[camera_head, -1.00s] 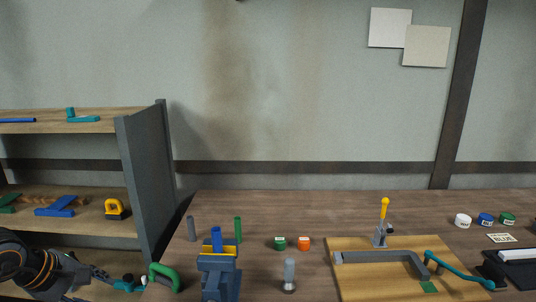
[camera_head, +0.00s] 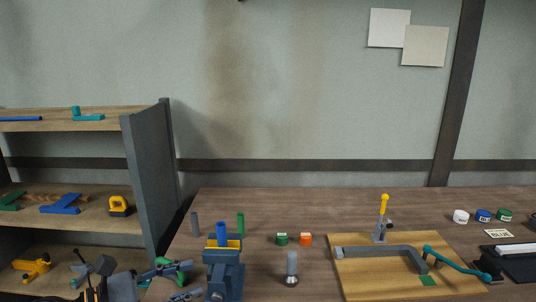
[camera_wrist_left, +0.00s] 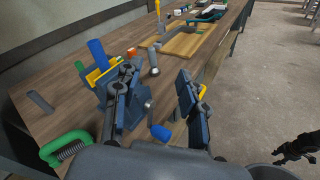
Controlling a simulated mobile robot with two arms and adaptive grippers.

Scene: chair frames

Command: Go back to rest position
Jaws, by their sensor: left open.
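My left gripper (camera_head: 180,281) is at the lower left in the head view, beside the shelf and left of the blue vise (camera_head: 224,275). It is open, with nothing between its fingers. In the left wrist view the gripper's two fingers (camera_wrist_left: 156,84) are spread apart, and one covers part of the vise. A blue cylinder (camera_head: 222,234) stands upright in the vise. The green C-shaped clamp (camera_wrist_left: 65,149) lies near the table's edge, partly hidden by the gripper in the head view. A dark jointed part at the wrist view's right edge may be my right gripper (camera_wrist_left: 298,149); its jaws are unclear.
A shelf (camera_head: 140,185) with colored tools stands at the left. On the table (camera_head: 340,208), a wooden board (camera_head: 370,284) carries a grey bent part and a yellow-handled toggle clamp (camera_head: 382,218). Small green and orange containers, a grey bolt (camera_head: 291,268) and several lidded pots stand nearby.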

